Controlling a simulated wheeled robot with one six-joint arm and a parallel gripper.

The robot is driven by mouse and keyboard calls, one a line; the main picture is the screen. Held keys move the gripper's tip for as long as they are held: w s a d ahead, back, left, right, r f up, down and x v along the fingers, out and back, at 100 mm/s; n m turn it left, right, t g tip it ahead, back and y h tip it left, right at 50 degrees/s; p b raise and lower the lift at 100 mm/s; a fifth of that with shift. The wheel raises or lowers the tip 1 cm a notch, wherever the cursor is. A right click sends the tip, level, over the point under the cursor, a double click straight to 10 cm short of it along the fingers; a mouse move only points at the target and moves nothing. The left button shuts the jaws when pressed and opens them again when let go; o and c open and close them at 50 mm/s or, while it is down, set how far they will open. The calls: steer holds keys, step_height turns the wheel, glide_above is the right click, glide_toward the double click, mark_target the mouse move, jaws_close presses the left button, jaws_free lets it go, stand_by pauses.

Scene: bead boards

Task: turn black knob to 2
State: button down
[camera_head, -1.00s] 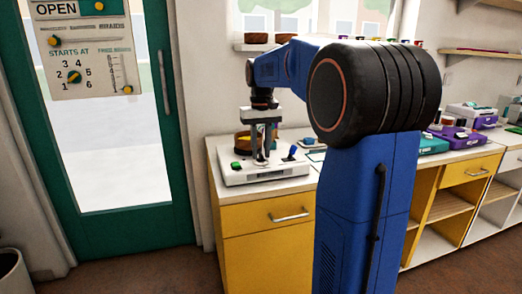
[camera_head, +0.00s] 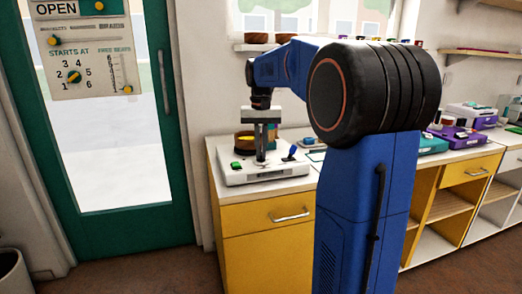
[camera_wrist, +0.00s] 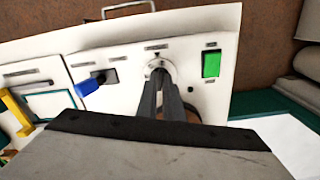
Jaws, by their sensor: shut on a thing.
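A white device (camera_head: 240,176) with a control panel (camera_wrist: 120,62) sits on the counter. My gripper (camera_head: 261,161) points down over it; in the wrist view its fingertips (camera_wrist: 160,76) are closed together at a round light dial (camera_wrist: 153,62) on the panel. They are shut on the black knob there, which the fingers almost fully hide. A small dark mark (camera_wrist: 157,47) is on the panel by the dial. I cannot read any numbers around the dial or tell the knob's setting.
A green button (camera_wrist: 211,64) and a blue lever (camera_wrist: 89,85) flank the dial. A sign with a numbered dial (camera_head: 74,77) hangs on the green door at left. Purple and teal devices stand farther right on the counter.

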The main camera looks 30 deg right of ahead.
mark_target(261, 153)
steer(key=m, duration=0.6)
steer(key=shift+m, duration=0.4)
stand_by(0.3)
steer(key=c, duration=1.9)
jaws_free()
steer(key=shift+r, duration=0.1)
step_height(261, 153, up, 17)
steer(key=shift+r, duration=0.15)
